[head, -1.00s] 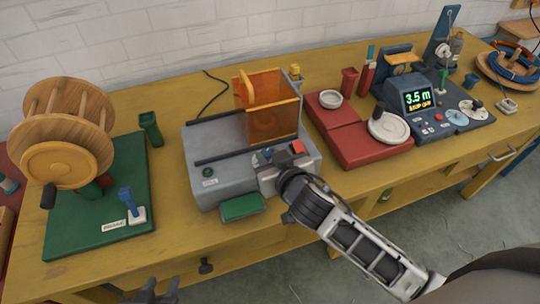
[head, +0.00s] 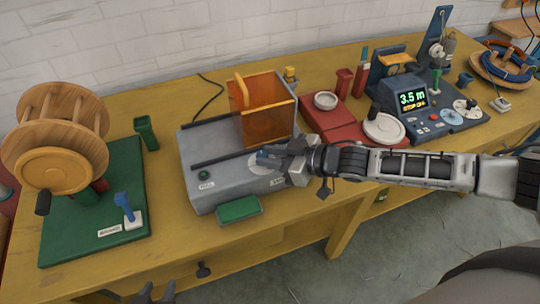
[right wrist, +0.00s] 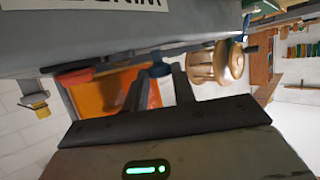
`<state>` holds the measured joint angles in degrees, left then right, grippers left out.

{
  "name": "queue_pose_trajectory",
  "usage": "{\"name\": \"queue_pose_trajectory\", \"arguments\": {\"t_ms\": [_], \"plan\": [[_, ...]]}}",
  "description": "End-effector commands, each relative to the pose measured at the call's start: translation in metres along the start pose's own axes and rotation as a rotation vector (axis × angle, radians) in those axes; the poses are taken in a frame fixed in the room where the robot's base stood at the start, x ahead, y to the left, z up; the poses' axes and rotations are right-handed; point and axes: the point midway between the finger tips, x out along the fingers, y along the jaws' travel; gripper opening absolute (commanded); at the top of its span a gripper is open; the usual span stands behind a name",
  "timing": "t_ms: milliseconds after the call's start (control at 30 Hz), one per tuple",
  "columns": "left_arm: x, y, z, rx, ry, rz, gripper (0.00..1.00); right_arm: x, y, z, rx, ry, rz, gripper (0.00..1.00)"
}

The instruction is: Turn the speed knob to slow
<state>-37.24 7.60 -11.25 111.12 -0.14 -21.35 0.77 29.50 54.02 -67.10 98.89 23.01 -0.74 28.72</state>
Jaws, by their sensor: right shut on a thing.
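The grey machine (head: 225,183) with an orange clear guard (head: 265,112) stands in the middle of the bench. My right gripper (head: 272,157) is at the right end of its top, shut on the speed knob, with its arm lying almost level from the right. The fingers cover most of the knob, so its setting cannot be read. In the right wrist view, a blue part of the knob (right wrist: 159,69) shows between the fingers. My left gripper (head: 155,294) is at the bottom edge, low in front of the bench, with its fingertips apart and empty.
A wooden reel on a green base (head: 125,205) stands at left. A green block (head: 238,209) sits at the machine's front. Red scales (head: 340,138) and a console reading 3.5 m (head: 412,99) stand at right. The bench front is mostly clear.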

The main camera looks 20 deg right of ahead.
Motion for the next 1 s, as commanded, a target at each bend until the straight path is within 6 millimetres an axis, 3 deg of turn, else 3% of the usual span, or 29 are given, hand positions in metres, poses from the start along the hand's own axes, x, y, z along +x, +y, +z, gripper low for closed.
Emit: {"name": "queue_pose_trajectory", "arguments": {"t_ms": [1000], "plan": [[0.0034,0.0019,0.0019,0.0,0.003,0.005,0.36,0.0054,0.014,-0.0022,-0.233,0.0,-0.557,0.03]]}}
